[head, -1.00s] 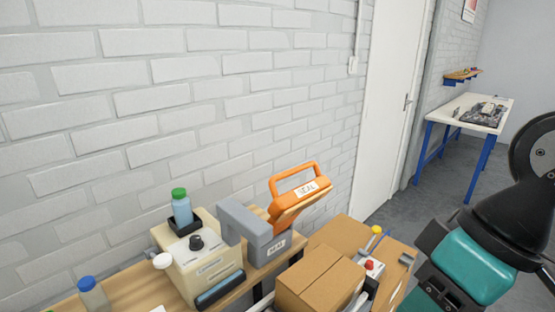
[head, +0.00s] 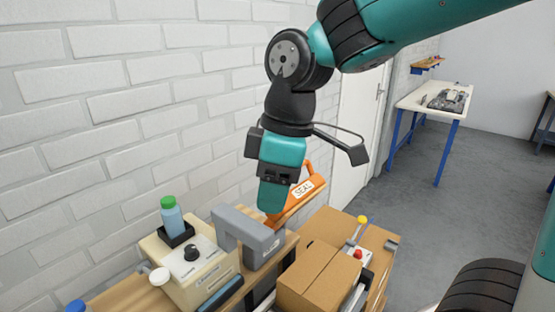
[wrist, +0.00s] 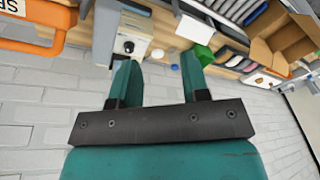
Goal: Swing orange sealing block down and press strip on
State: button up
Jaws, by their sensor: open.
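The orange sealing block (head: 302,194) with its SEAL label and loop handle is raised and tilted up beside a grey bracket (head: 248,236) on the bench. My gripper's lower end partly covers it in the head view. In the wrist view the orange block (wrist: 42,47) is at the upper left, to the left of the fingers. My gripper (wrist: 160,66) is open, with nothing between its two teal fingers. I cannot pick out the strip.
A cream control box (head: 192,262) with a black knob and a green-capped bottle (head: 172,217) stand left of the bracket. A cardboard box (head: 318,278) is in front. A lever with a yellow knob (head: 361,221) is to the right. A brick wall is behind.

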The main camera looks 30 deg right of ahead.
jog(key=w+d+r+n+h+p, duration=0.1)
jog(key=w+d+r+n, duration=0.3)
jog(key=w, duration=0.3)
jog(key=w+d+r+n+g+h+p, duration=0.1)
jog(key=w+d+n+p, duration=0.15)
jog(key=w+d, duration=0.35)
jog(key=w+d+r+n+h+p, duration=0.1)
jog(key=w+d+r+n, duration=0.2)
jog(key=w+d+n, duration=0.3)
jog(key=shift+m, duration=0.75)
jog(key=f+p, duration=0.1)
jog(key=f, duration=0.4)
jog(key=f+p, duration=0.1)
jog(key=f, duration=0.5)
jog(key=a+f+p, duration=0.1)
jog(key=f, duration=0.4)
jog(key=shift+s+f, duration=0.25)
jog(key=shift+f, duration=0.15)
jog(key=shift+a, duration=0.1)
grip_shut()
